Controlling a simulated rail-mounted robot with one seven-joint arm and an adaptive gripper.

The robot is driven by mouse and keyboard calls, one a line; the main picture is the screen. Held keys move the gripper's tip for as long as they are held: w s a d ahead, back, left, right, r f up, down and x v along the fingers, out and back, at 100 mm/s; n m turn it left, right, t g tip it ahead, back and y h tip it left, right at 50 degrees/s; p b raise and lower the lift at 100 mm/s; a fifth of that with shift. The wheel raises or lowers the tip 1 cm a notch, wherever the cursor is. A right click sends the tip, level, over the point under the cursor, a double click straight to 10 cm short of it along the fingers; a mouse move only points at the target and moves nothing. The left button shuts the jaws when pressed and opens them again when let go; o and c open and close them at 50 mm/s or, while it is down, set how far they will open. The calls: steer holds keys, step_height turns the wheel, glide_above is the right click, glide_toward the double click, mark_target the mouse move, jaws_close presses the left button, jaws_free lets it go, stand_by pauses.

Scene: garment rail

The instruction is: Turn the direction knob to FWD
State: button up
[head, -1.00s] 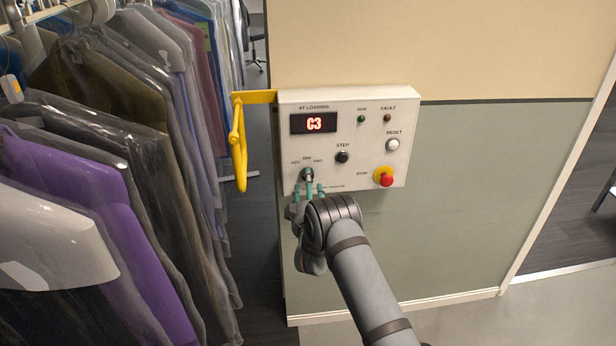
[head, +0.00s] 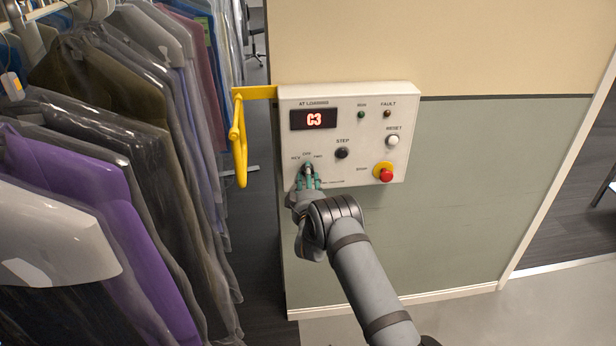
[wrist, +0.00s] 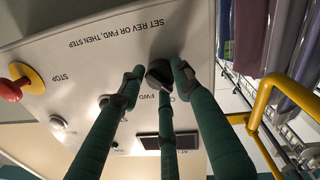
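The direction knob (head: 307,168) is a dark round knob at the lower left of the white control panel (head: 335,178), with small labels around it. In the upside-down wrist view the knob (wrist: 158,74) sits among my fingertips, with the FWD label (wrist: 146,97) close by. Its pointer direction cannot be made out. My gripper (head: 308,182) has three green fingers reaching up to the knob. In the wrist view, my gripper (wrist: 157,82) has one finger left of the knob with a gap, one close at its right and one across its edge. Contact is unclear.
The panel also bears a display (head: 314,119) reading C3, a black STEP button (head: 342,153), a white RESET button (head: 392,140) and a red STOP button (head: 386,175). A yellow bar (head: 239,140) juts out at the left, beside bagged garments (head: 130,190). The wall right of the panel is clear.

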steer(key=c, duration=0.6)
steer(key=shift+c, duration=0.2)
steer(key=shift+f+m+b, duration=0.25)
steer(key=shift+m+b, duration=0.05)
steer(key=shift+b, duration=0.3)
steer(key=m+b, duration=0.5)
steer(key=b, duration=0.8)
steer(key=m+g+b, duration=0.1)
steer(key=m+b, duration=0.5)
steer(key=b, duration=0.7)
steer(key=shift+f+m+y, duration=0.15)
steer(key=shift+m+y, duration=0.15)
steer(key=shift+y, duration=0.1)
steer(key=shift+o, duration=0.2)
steer(key=m+b, duration=0.2)
steer(key=b, duration=0.1)
steer(key=shift+r+b, duration=0.25)
steer(key=shift+b, duration=0.05)
steer(key=shift+r+m+y+b, duration=0.1)
steer(key=shift+m+y+b, duration=0.2)
steer(key=shift+m+b, duration=0.2)
steer(key=shift+r, duration=0.1)
